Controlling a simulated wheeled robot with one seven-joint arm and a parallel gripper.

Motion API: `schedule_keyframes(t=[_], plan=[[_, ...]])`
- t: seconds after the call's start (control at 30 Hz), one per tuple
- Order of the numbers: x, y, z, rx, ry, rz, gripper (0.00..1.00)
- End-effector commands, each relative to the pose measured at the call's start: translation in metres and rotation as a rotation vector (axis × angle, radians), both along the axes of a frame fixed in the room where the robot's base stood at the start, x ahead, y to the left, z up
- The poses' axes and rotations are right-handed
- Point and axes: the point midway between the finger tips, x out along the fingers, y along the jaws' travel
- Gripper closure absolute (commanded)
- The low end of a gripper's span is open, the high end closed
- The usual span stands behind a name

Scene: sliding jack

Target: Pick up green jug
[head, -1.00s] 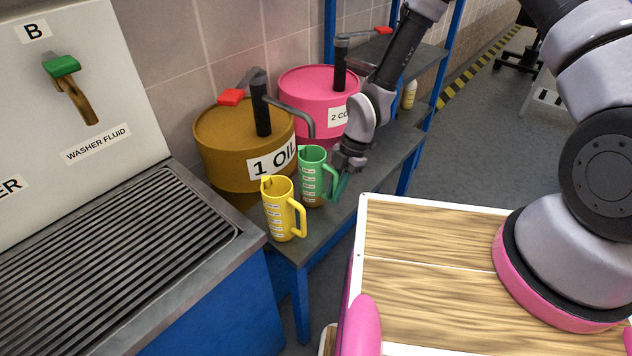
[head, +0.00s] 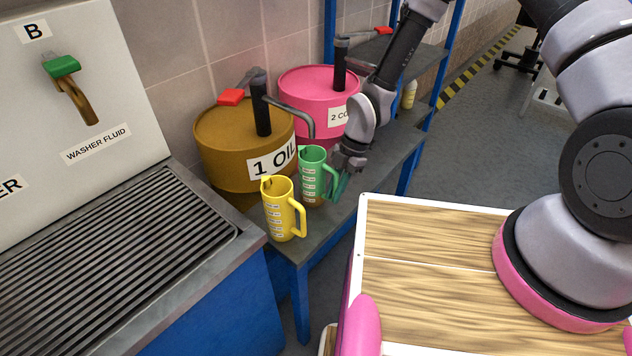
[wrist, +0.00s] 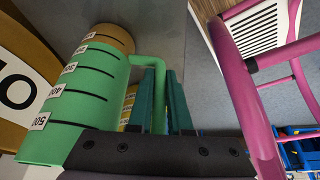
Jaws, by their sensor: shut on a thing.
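The green jug (head: 312,178) stands upright on the grey shelf bench, in front of the oil drum and just behind the yellow jug. Its handle faces right, towards my gripper (head: 343,178). In the wrist view the jug (wrist: 85,100) fills the left side, with volume marks on its wall. My gripper (wrist: 160,105) there has its teal fingers on either side of the jug's handle, shut on it. The jug's base seems to be on or very near the bench; I cannot tell if it is lifted.
The yellow jug (head: 279,212) stands close at the front left. The brown oil drum (head: 230,150) and pink drum (head: 310,95) stand behind, with a pump spout (head: 300,118) over the green jug. A washer-fluid sink (head: 150,240) is left. A wooden top (head: 420,240) is at the front right.

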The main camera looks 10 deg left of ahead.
Motion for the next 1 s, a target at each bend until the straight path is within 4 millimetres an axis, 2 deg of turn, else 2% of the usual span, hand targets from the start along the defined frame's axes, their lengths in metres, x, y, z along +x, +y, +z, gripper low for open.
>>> schedule_keyframes(t=[0.53, 0.67, 0.83, 1.0], plan=[[0.000, -0.002, 0.001, -0.003, 0.001, -0.002, 1.00], [0.001, -0.001, 0.011, -0.001, 0.000, -0.002, 1.00], [0.001, 0.000, 0.035, 0.000, -0.003, -0.001, 1.00], [0.026, -0.024, 0.035, -0.001, 0.001, -0.008, 1.00]])
